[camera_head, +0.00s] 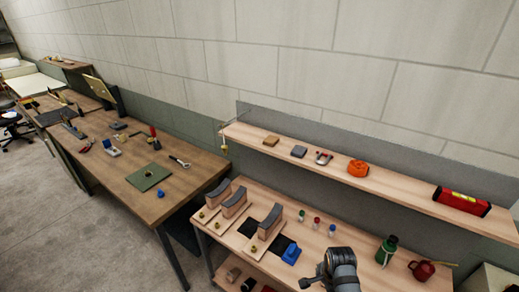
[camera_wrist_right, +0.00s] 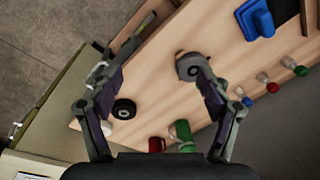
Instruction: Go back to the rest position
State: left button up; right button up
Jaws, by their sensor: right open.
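My right gripper (camera_wrist_right: 150,75) is open in the right wrist view, its two fingers spread wide with nothing held between them. It is over the light wooden bench (camera_wrist_right: 150,95). A grey round part (camera_wrist_right: 188,68) shows beside the right-hand finger, and a black ring-shaped part (camera_wrist_right: 124,109) lies nearer the left-hand finger. Whether either touches a finger cannot be told. In the head view a dark grey arm link of mine (camera_head: 341,268) rises at the bottom edge over the bench; its gripper is not clearly shown there. My left gripper is in neither view.
The bench (camera_head: 318,238) carries curved grey-topped blocks (camera_head: 235,203), a blue part (camera_head: 291,254), small bottles, a green bottle (camera_head: 386,250) and a red can (camera_head: 421,270). Grey floor (camera_head: 80,240) is free at left.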

jog(key=s+d+r+n+t, duration=0.2)
jog(key=s+d+r+n, duration=0.1)
jog(key=s+r+n, duration=1.15)
notch_tip(320, 180, down, 41)
jog(key=s+d+n+g+b, duration=0.1)
jog(key=s+d+n+b, duration=0.15)
jog(key=b, duration=0.55)
pick_arm(q)
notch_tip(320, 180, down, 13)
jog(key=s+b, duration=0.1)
jog(key=b, duration=0.4)
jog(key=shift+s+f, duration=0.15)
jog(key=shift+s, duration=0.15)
pick_arm(e)
jog(key=s+d+f+g, duration=0.1)
jog(key=s+f, duration=1.5)
jog(key=f, duration=0.3)
jog(key=shift+s+m, duration=0.25)
jog(key=shift+m, duration=0.15)
jog(key=shift+d, duration=0.1)
